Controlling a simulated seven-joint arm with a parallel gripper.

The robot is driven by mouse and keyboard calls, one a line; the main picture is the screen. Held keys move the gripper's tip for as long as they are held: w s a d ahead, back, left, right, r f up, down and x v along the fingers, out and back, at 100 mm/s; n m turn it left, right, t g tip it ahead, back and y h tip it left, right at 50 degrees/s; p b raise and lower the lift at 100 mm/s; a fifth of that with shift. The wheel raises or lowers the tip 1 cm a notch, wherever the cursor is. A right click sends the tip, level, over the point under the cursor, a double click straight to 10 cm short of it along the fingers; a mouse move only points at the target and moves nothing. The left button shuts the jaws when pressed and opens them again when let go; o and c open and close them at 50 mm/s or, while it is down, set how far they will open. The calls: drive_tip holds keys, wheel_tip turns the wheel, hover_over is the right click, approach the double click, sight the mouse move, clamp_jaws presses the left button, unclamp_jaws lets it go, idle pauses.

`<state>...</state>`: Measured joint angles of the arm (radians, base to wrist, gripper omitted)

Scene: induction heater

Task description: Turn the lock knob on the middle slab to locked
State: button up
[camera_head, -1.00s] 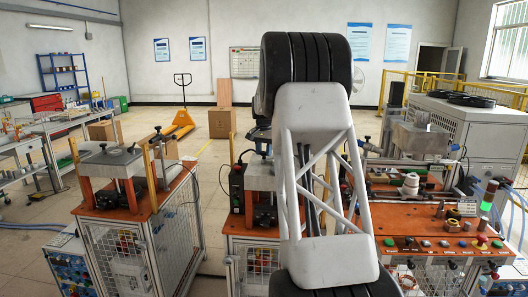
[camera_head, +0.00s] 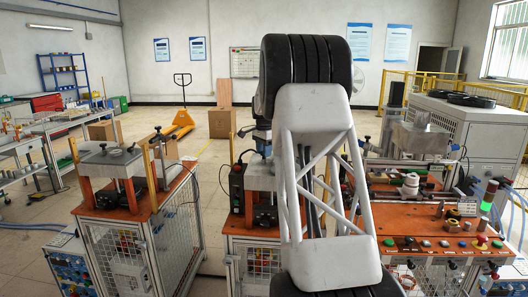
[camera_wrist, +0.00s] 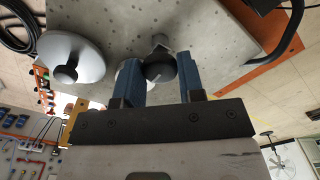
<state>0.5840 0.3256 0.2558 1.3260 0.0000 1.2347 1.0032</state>
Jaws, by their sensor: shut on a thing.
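In the wrist view, the blue fingers of my gripper (camera_wrist: 159,78) stand on either side of a dark round knob (camera_wrist: 160,67) and are shut on it. A light line shows on the knob's face. The knob sits by a grey slab (camera_wrist: 215,35) dotted with small holes. I cannot tell from the mark whether it stands at locked. In the head view, my arm hides the gripper, the knob and most of the slab.
In the wrist view, a white disc with a black knob (camera_wrist: 67,74) lies left of the fingers, and a black cable (camera_wrist: 291,35) runs at the right. In the head view, an orange bench with buttons (camera_head: 430,222) is at the right and another orange-topped station (camera_head: 120,205) at the left.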

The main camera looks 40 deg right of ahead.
drive_tip(key=o, duration=0.9)
drive_tip(key=shift+r, duration=0.15)
drive_tip(key=shift+r, duration=3.8)
drive_tip(key=shift+a, duration=0.1)
